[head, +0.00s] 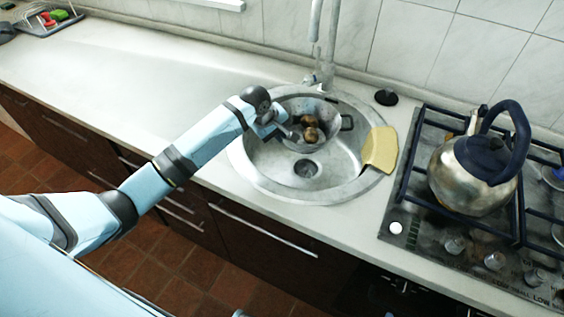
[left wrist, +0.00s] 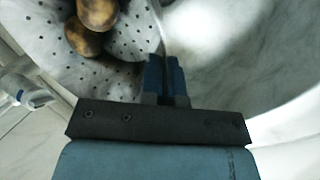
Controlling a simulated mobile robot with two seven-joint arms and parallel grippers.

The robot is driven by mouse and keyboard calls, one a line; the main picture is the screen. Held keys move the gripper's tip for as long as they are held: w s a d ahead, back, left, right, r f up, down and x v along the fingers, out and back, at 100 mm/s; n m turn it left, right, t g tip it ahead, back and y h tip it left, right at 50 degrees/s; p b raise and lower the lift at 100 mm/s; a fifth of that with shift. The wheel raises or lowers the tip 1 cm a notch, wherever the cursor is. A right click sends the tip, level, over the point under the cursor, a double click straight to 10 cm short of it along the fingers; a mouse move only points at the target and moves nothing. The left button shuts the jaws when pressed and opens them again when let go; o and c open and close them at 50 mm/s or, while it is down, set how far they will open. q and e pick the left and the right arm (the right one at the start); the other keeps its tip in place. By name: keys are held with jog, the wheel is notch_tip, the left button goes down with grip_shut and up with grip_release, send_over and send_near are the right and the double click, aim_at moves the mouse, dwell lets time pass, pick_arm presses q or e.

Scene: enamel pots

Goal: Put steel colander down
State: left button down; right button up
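The steel colander (head: 328,122) is a perforated bowl with a dark handle on its right side. It is over the back part of the round sink (head: 262,180); I cannot tell whether it touches the basin. Brown potatoes (head: 310,130) lie in it and also show in the left wrist view (left wrist: 82,36). My left gripper (head: 286,130) is at the colander's left side. In the left wrist view its fingers (left wrist: 165,72) are close together on the thin rim. The perforated wall (left wrist: 45,50) shows beside them. My right gripper is not in view.
A faucet (head: 326,60) stands behind the sink. A yellow cloth (head: 380,150) hangs over its right rim, near a black sink plug (head: 386,97). A kettle (head: 470,175) stands on the gas hob (head: 420,225). The worktop (head: 130,90) left of the sink is clear.

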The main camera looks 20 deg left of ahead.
pick_arm(q)
notch_tip(320, 180, down, 12)
jog(key=shift+r+b, duration=0.1)
jog(key=shift+b, duration=0.5)
jog(key=c, duration=1.4)
grip_release()
jog(key=shift+o, duration=0.2)
jog(key=p+v, duration=0.1)
jog(key=v, duration=1.1)
jog(key=shift+p, duration=0.3)
